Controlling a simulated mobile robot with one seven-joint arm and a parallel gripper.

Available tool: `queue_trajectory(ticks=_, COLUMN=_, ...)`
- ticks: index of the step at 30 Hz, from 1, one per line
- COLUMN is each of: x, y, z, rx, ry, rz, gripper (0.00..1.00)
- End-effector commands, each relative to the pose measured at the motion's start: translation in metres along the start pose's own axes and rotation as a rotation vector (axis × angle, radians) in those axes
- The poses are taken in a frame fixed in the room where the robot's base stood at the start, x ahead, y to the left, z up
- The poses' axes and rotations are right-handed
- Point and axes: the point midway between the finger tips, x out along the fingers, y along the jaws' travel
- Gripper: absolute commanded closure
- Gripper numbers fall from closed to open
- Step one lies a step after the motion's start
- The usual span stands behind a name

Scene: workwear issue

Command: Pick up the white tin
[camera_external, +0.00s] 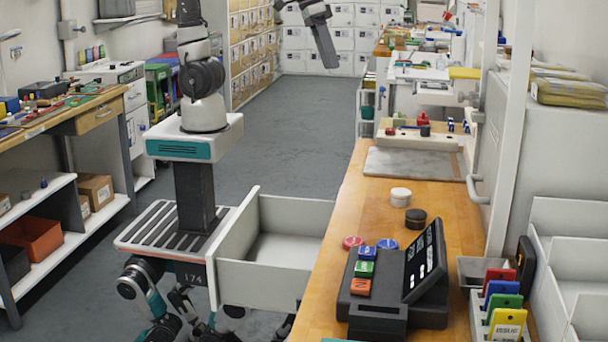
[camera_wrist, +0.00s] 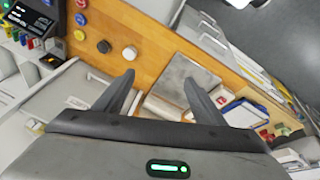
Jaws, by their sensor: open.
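The white tin (camera_external: 401,197) is a short round tin standing on the wooden counter (camera_external: 430,262). A similar dark tin (camera_external: 415,218) stands just in front of it. In the wrist view the white tin (camera_wrist: 129,53) shows just beyond my left fingertip, with the dark tin (camera_wrist: 103,46) to its left. My gripper (camera_wrist: 159,82) is open and empty, its two dark fingers spread. In the external view my gripper (camera_external: 329,58) hangs high at the top, well above and apart from the tins, and its fingers are too small to make out.
A black terminal (camera_external: 424,262) with coloured blocks stands at the counter's near end, and red and blue discs lie beside it. A grey slab (camera_external: 412,162) lies beyond the tins. The counter around the tins is mostly clear.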

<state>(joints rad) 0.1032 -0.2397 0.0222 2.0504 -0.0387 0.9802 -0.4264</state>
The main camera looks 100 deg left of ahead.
Motion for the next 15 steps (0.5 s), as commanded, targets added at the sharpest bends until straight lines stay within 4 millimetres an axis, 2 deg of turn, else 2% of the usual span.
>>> queue_trajectory(ticks=1, x=0.018, y=0.016, z=-0.017, rx=-0.052, ry=-0.033, rz=-0.007, gripper=0.36)
queue_trajectory(ticks=3, x=0.040, y=0.038, z=-0.038, rx=-0.139, ry=-0.068, rz=-0.017, gripper=0.36)
queue_trajectory(ticks=6, x=0.078, y=0.070, z=-0.063, rx=-0.261, ry=-0.114, rz=-0.038, gripper=0.36)
queue_trajectory(ticks=9, x=0.119, y=0.097, z=-0.080, rx=-0.371, ry=-0.151, rz=-0.066, gripper=0.36)
queue_trajectory(ticks=12, x=0.156, y=0.119, z=-0.088, rx=-0.461, ry=-0.178, rz=-0.093, gripper=0.36)
queue_trajectory(ticks=15, x=0.182, y=0.133, z=-0.092, rx=-0.522, ry=-0.193, rz=-0.112, gripper=0.36)
